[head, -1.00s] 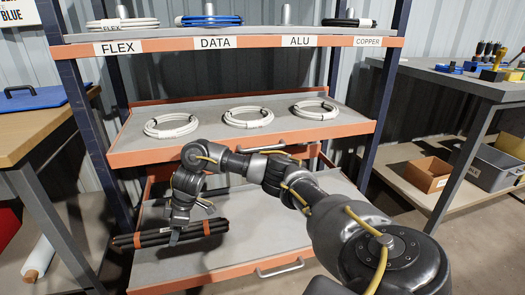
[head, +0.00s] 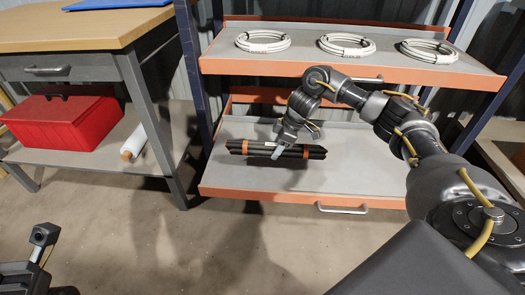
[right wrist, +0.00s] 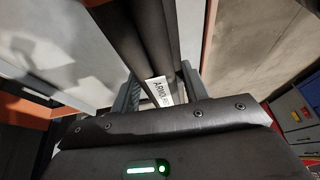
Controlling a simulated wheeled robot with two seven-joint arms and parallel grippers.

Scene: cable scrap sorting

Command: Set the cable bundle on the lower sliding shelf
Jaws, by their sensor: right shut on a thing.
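The cable bundle (head: 240,148) is a set of black lengths with orange bands, lying roughly level across the picture. My right gripper (head: 279,149) is shut on it near its middle. The bundle is over the lower sliding shelf (head: 355,160), a grey board with an orange front lip; whether it touches the board I cannot tell. In the right wrist view the bundle (right wrist: 150,40) runs between the two fingers (right wrist: 160,90), with a white printed label on it. Part of my left arm (head: 40,245) shows at the lower left; its finger state is unclear.
The shelf above holds several white cable coils (head: 263,41) and overhangs the back of the lower shelf. The lower shelf has bare room right of the bundle. A workbench (head: 80,27) with a red toolbox (head: 65,122) and a white roll (head: 140,140) stands left.

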